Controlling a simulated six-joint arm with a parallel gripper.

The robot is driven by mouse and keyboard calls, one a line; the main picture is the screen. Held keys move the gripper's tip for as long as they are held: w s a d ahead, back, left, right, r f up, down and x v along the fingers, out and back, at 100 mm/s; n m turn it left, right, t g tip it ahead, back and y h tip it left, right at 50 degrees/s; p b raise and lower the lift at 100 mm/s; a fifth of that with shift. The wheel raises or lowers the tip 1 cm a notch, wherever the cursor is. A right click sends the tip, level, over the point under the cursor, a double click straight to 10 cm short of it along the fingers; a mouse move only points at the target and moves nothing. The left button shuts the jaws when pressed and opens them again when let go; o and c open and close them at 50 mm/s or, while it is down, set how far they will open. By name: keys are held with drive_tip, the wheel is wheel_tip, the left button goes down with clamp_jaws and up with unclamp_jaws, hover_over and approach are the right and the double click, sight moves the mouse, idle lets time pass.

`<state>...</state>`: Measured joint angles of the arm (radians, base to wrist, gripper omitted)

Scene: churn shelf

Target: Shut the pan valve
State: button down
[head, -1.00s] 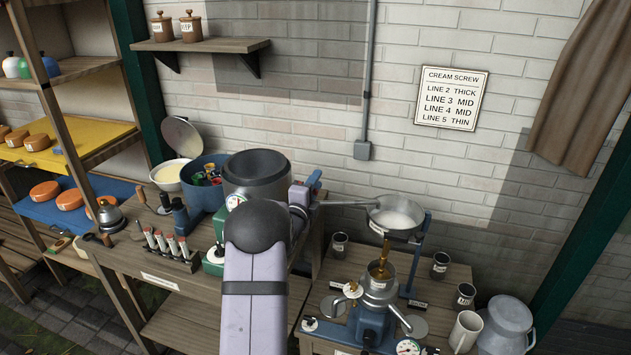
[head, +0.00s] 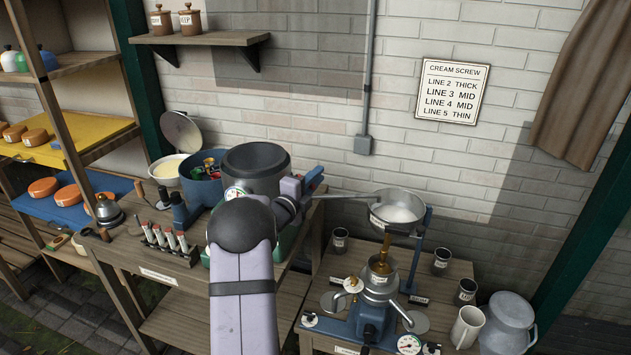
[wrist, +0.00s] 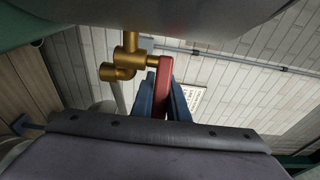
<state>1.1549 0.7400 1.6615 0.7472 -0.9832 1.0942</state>
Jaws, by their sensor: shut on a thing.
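The brass valve (wrist: 128,52) with a red lever (wrist: 163,86) shows in the wrist view, beside the underside of a large grey vessel. I take this to be the dark round pan (head: 257,165) on the bench in the head view. The blue fingers of my gripper (wrist: 163,100) are shut on the red lever, one finger on each side. In the head view my gripper (head: 312,180) is just right of the dark pan. The valve and lever are hidden there.
A long grey spout (head: 345,198) runs right to a silver bowl (head: 383,197) above the cream separator (head: 380,285). A blue tub (head: 203,187) stands left of the dark pan. A rack of tubes (head: 168,245) sits at the bench front. The brick wall is close behind.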

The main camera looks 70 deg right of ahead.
drive_tip(key=shift+a+m+g, duration=0.2)
drive_tip(key=shift+m+g, duration=0.3)
drive_tip(key=shift+g, duration=0.1)
drive_tip(key=c, duration=2)
unclamp_jaws()
drive_tip(key=shift+w+a+b, duration=0.1)
drive_tip(key=shift+a+b, duration=0.35)
drive_tip(key=b+v, duration=0.2)
drive_tip(key=v, duration=0.4)
drive_tip(key=shift+a, duration=0.2)
drive_tip(key=shift+r, duration=0.1)
